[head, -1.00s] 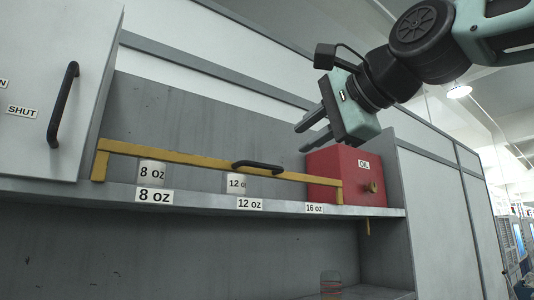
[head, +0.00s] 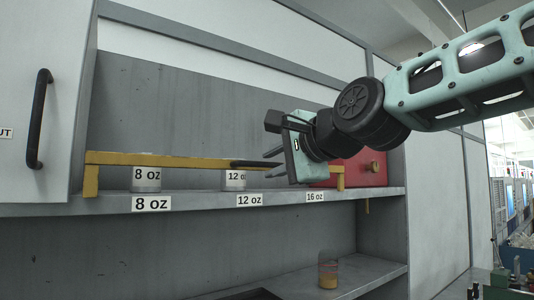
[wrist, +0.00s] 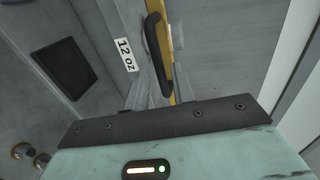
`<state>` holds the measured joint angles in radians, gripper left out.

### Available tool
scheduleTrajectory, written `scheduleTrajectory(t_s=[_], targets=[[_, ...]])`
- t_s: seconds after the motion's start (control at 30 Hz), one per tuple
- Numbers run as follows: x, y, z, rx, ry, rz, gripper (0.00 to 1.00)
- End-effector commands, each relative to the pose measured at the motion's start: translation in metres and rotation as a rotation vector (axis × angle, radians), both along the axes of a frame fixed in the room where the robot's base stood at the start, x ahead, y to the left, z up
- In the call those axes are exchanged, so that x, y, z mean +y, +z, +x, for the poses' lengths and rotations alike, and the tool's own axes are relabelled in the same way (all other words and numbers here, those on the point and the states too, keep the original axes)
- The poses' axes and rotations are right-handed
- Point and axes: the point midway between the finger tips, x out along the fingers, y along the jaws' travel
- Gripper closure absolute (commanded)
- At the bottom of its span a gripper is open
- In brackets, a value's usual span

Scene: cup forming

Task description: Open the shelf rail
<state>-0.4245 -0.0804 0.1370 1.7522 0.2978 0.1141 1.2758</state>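The shelf rail is a yellow bar (head: 180,160) along the front of the upper shelf, standing on a yellow post at each end. Its black handle (head: 250,163) is near the bar's middle right. In the wrist view the handle (wrist: 155,45) runs along the yellow bar (wrist: 170,30). My gripper (head: 267,165) is open, at the handle's right end. In the wrist view my gripper's fingers (wrist: 160,90) stand apart, with the handle's near end between them in the picture. I cannot tell whether they touch it. My gripper hides part of the rail's right side.
Cups labelled 8 oz (head: 147,180) and 12 oz (head: 235,181) stand behind the rail. A red OIL box (head: 362,170) is behind my gripper. A cabinet door with a black handle (head: 39,118) is at left. A jar (head: 328,272) stands on the lower shelf.

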Motion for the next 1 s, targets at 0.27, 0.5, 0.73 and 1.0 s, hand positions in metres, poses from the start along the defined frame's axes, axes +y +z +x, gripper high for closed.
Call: scheduleTrajectory(t_s=[0.27,0.5,0.73,1.0], targets=[[0.014,-0.004,0.020,0.000,0.001,-0.001,0.75],[0.014,-0.005,0.021,-0.001,0.000,0.001,0.75],[0.014,-0.005,0.021,-0.001,0.000,0.001,1.00],[0.017,-0.007,0.021,-0.012,-0.001,0.008,1.00]])
